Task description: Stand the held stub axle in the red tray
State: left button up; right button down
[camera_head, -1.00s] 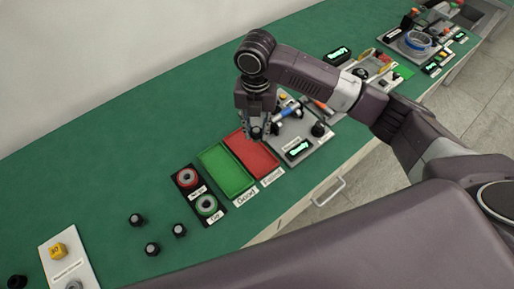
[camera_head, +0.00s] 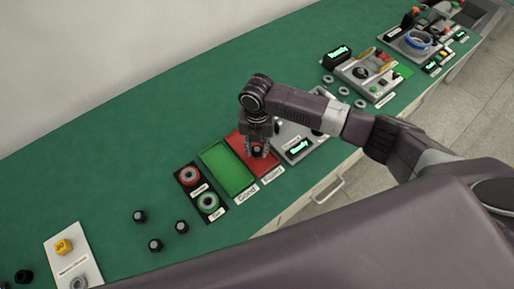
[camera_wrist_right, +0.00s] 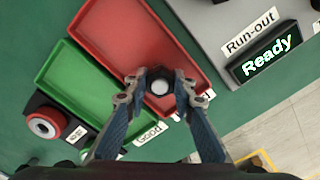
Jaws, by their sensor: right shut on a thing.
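The stub axle (camera_wrist_right: 159,86) shows in the right wrist view as a dark part with a pale round end. My right gripper (camera_wrist_right: 158,88) is shut on it. In the head view the right gripper (camera_head: 259,150) points down over the red tray (camera_head: 236,140), and the axle (camera_head: 257,151) shows dark between the fingers. The red tray (camera_wrist_right: 125,38) lies under the axle in the wrist view, near the tray's label end. I cannot tell whether the axle touches the tray floor. My left gripper is not in view.
A green tray (camera_head: 228,170) adjoins the red one on the left. A black panel with red and green rings (camera_head: 189,175) is beyond it. Several dark stub axles (camera_head: 155,245) stand on the green bench. The run-out station (camera_head: 298,150) is just right of the red tray.

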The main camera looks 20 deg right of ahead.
aim_at(257, 149)
jog(key=shift+f, duration=0.15)
jog(key=c, duration=1.6)
grip_release()
notch_tip(257, 149, up, 12)
jog(key=shift+r+b, duration=0.2)
jog(key=shift+b, duration=0.7)
